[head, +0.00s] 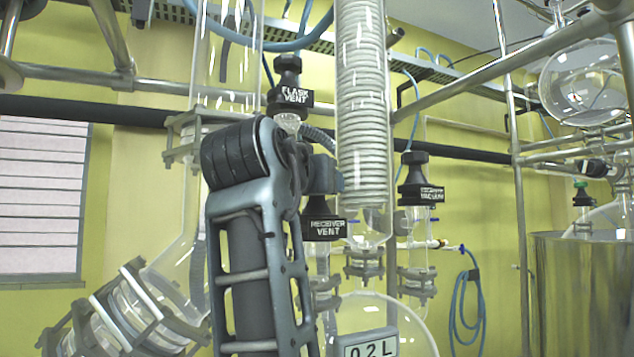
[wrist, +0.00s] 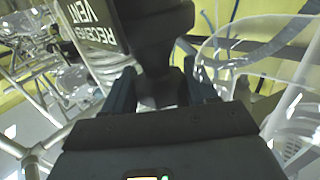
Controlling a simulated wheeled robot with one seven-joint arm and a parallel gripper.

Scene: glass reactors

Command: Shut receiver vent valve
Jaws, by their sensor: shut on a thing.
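The receiver vent valve (head: 325,229) is black, with a white-lettered RECEIVER VENT label, and sits on a glass neck in the middle of the head view. My gripper (head: 324,176) is at its top, partly hidden behind my own arm link. In the wrist view, my gripper (wrist: 161,92) has one finger on each side of the black knob of the receiver vent valve (wrist: 158,35) and is shut on it. The label shows tilted at upper left there. How far the valve is turned cannot be told.
The black flask vent valve (head: 290,88) stands above and left of my gripper. A similar black vacuum valve (head: 421,180) is to the right. A glass coil condenser (head: 362,110) rises close beside my gripper. A glass receiver (head: 400,318) is below. Metal frame bars cross behind.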

